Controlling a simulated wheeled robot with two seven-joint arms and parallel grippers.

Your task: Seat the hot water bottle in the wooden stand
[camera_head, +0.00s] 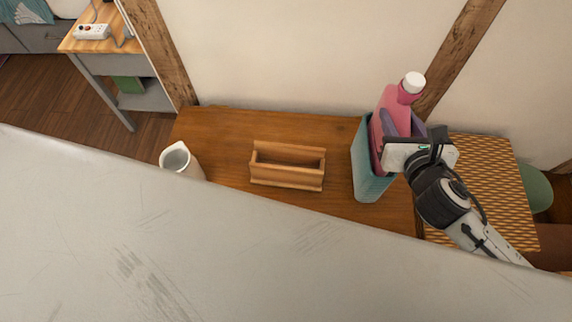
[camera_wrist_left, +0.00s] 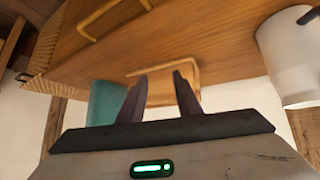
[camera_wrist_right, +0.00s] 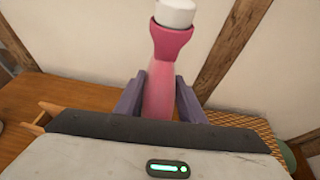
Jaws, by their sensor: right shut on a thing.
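The hot water bottle (camera_head: 388,105) is pink with a white cap and stands roughly upright, cap up, at the teal open-topped holder (camera_head: 368,178). Its lower end is hidden, so I cannot tell how deep it sits. My right gripper (camera_head: 390,140) is shut on the bottle's body; in the right wrist view the pink bottle (camera_wrist_right: 158,92) is between the fingers, below its neck. The wooden stand (camera_head: 288,177) is an empty trough on the wooden top, left of the holder and apart from it. My left gripper (camera_wrist_left: 160,92) is open and empty; the head view does not show it.
A white jug (camera_head: 181,160) stands left of the stand on the wooden top (camera_head: 225,135). A woven-top piece (camera_head: 490,185) adjoins on the right. The wall lies behind. A large pale surface fills the head view's foreground. Bare wood separates jug, stand and holder.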

